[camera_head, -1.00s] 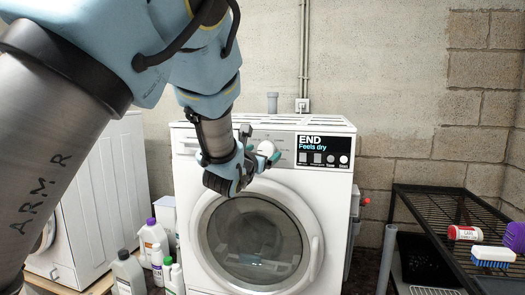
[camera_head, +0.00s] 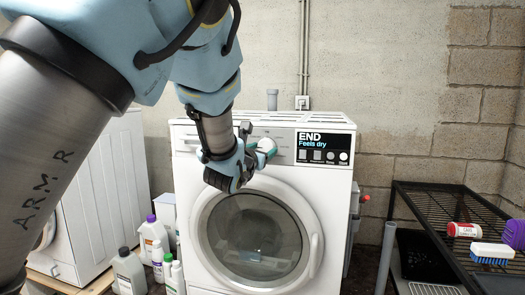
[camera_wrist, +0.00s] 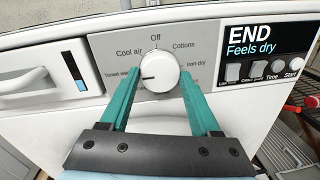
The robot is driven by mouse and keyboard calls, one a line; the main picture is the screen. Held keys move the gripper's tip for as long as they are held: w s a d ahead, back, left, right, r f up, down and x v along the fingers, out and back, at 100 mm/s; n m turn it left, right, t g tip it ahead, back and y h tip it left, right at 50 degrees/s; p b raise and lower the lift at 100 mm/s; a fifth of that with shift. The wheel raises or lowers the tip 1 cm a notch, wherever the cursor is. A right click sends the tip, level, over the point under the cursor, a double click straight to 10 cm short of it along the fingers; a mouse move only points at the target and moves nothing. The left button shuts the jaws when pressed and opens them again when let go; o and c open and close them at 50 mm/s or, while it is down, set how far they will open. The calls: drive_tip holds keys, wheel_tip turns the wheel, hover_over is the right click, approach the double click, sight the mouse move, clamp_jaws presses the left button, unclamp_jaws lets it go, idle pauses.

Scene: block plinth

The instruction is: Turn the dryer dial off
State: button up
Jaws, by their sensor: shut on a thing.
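The white round dial (camera_wrist: 159,70) is on the dryer's grey control panel, with Off printed above it, Cool air and Timed warm at its left, and Cottons and Iron dry at its right. Its dark mark points left, towards Timed warm and not at Off. My gripper (camera_wrist: 160,76) is shut on the dial, with one teal finger on each side. In the head view my gripper (camera_head: 262,150) is at the panel of the white dryer (camera_head: 335,235), and the dial is mostly hidden by it.
The dryer's display (camera_head: 325,139) reads END, Feels dry, above several buttons. A drawer handle (camera_wrist: 40,75) is left of the dial. Several bottles (camera_head: 153,240) stand at the lower left. A black rack (camera_head: 425,205) holds a brush and containers at the right.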

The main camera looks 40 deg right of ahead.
drive_tip(key=shift+c, duration=0.7)
drive_tip(key=shift+f+n+b, duration=0.1)
drive_tip(key=shift+n+b, duration=0.2)
drive_tip(key=shift+b, duration=0.15)
